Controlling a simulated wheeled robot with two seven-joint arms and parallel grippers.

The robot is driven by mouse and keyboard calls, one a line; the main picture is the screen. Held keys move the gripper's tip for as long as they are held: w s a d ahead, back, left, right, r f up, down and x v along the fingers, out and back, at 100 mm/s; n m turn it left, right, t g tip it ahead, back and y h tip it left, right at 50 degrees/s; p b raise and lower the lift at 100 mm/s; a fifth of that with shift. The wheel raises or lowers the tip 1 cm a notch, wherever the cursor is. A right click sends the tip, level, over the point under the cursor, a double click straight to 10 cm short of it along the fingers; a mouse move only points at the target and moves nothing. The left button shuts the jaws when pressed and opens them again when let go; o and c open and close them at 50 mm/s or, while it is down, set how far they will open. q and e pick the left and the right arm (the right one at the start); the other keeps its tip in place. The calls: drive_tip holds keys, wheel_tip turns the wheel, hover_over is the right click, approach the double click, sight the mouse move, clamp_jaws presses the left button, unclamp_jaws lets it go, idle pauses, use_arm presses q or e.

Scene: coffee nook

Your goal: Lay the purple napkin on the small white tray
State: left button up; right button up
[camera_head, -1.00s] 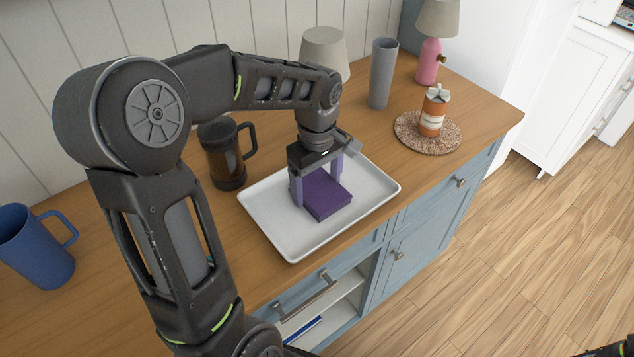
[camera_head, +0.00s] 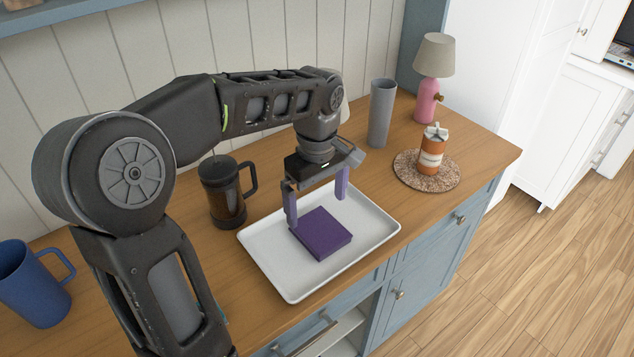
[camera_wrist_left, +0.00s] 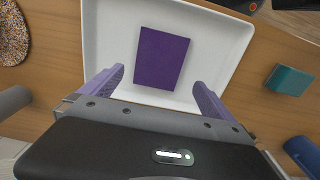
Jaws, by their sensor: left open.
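The folded purple napkin (camera_head: 321,232) lies flat on the small white tray (camera_head: 285,279), near its middle. In the left wrist view the napkin (camera_wrist_left: 161,58) rests inside the tray (camera_wrist_left: 222,50), clear of its rims. My left gripper (camera_head: 318,205) is open and empty. It is above the back part of the tray, with its purple-grey fingers apart and clear of the napkin. In the left wrist view the gripper's fingertips (camera_wrist_left: 158,80) point toward the napkin, one to each side. My right gripper is not in view.
A french press (camera_head: 222,192) stands just left of the tray, with a blue mug (camera_head: 32,285) further left. A grey tumbler (camera_head: 381,113) stands behind. A pink lamp (camera_head: 428,95) is beyond.

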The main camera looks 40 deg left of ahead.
use_arm(q)
wheel_tip(320, 180, up, 6)
drive_tip(key=shift+f, duration=0.25)
idle(0.8)
